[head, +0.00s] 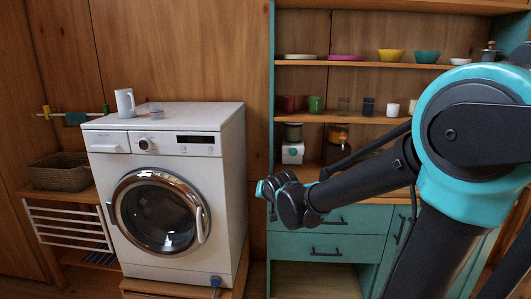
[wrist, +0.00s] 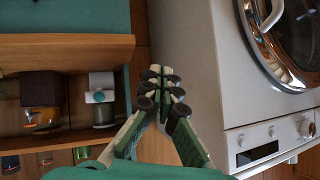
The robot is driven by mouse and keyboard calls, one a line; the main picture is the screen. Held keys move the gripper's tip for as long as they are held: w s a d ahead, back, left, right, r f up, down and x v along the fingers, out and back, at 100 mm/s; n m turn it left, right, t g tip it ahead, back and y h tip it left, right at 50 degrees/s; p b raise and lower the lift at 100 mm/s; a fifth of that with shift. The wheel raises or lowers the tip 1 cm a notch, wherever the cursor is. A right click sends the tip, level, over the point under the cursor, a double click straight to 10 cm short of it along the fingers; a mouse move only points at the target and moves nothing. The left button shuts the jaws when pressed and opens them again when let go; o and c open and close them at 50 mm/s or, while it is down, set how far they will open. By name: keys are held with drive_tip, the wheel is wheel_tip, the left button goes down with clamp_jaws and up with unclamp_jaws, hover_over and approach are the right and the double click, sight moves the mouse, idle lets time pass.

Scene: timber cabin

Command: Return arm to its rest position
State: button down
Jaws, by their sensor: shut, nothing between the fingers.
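My gripper (wrist: 161,72) is shut in the wrist view, its fingertips together with nothing between them. It is in the air, in front of the gap between the white washing machine (wrist: 190,50) and the shelf unit (wrist: 108,52). In the head view my arm reaches in from the right, bent, with its wrist end in front of the teal cabinet (head: 320,247).
A white jug (head: 125,103) and a small glass bowl (head: 156,108) stand on the machine. Shelves hold a yellow bowl (head: 391,56), a teal bowl (head: 427,57), a green cup (head: 315,104) and an amber jar (head: 338,135). A wicker basket (head: 62,174) sits at left.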

drive_tip(key=s+d+f+g+h, duration=0.1)
drive_tip(key=s+d+f+g, duration=0.2)
drive_tip(key=s+d+f, duration=0.4)
drive_tip(key=s+d+f+g+h, duration=0.2)
drive_tip(key=s+d+f, duration=0.6)
drive_tip(key=s+d, duration=0.5)
drive_tip(key=s+g, duration=0.1)
drive_tip(key=s, duration=0.2)
drive_tip(key=shift+d+f, duration=0.15)
drive_tip(key=shift+d, duration=0.05)
